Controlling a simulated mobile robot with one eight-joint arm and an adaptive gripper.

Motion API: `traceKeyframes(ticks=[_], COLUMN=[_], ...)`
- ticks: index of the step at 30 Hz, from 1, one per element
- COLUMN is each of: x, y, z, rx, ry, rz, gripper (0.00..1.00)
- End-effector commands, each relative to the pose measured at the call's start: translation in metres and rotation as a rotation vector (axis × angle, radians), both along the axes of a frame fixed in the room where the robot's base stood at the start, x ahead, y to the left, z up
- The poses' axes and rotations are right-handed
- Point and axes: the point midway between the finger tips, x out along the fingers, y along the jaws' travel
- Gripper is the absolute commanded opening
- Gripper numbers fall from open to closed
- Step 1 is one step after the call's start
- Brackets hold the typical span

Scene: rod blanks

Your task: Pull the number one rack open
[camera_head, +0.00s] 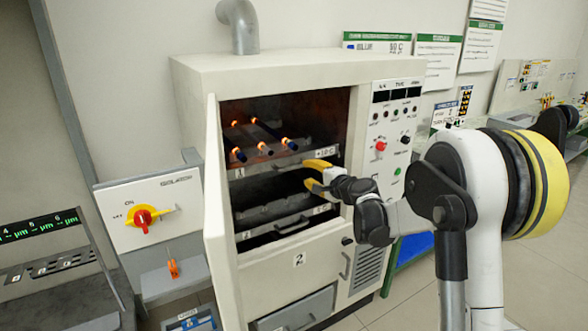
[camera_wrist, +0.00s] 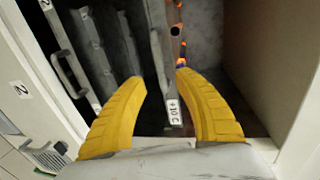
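The number one rack (camera_head: 285,163) is the upper rack in the open furnace. Its front edge has a "1" tag at the left and a "+10 C" tag at the right. Several blue rods with glowing orange ends lie on it. My gripper (camera_head: 306,173) is open at the right end of this rack's front, one yellow finger above the other. In the wrist view the fingers (camera_wrist: 161,73) stand apart, with the rack's front bar and "+10 C" tag (camera_wrist: 173,112) between them. I cannot tell whether either finger touches the rack.
The number two rack (camera_head: 284,226) is below, inside the furnace. The furnace door (camera_head: 218,200) stands open at the left. A control panel (camera_head: 394,140) is right of the opening. An isolator box (camera_head: 150,212) with a red-and-yellow switch stands left of the door.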

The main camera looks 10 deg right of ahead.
Motion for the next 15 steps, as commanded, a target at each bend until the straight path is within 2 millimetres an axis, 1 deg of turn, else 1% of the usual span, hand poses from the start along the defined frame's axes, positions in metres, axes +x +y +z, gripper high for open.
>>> traceKeyframes(ticks=[3, 9, 12, 15], x=[0.022, 0.059, 0.072, 0.081], y=[0.008, 0.020, 0.025, 0.027], z=[-0.007, -0.015, -0.017, -0.018], rx=[0.000, -0.003, -0.002, -0.002], ry=[0.000, 0.000, 0.000, 0.000], rz=[0.002, 0.003, 0.002, 0.001], gripper=[0.38, 0.38, 0.38, 0.38])
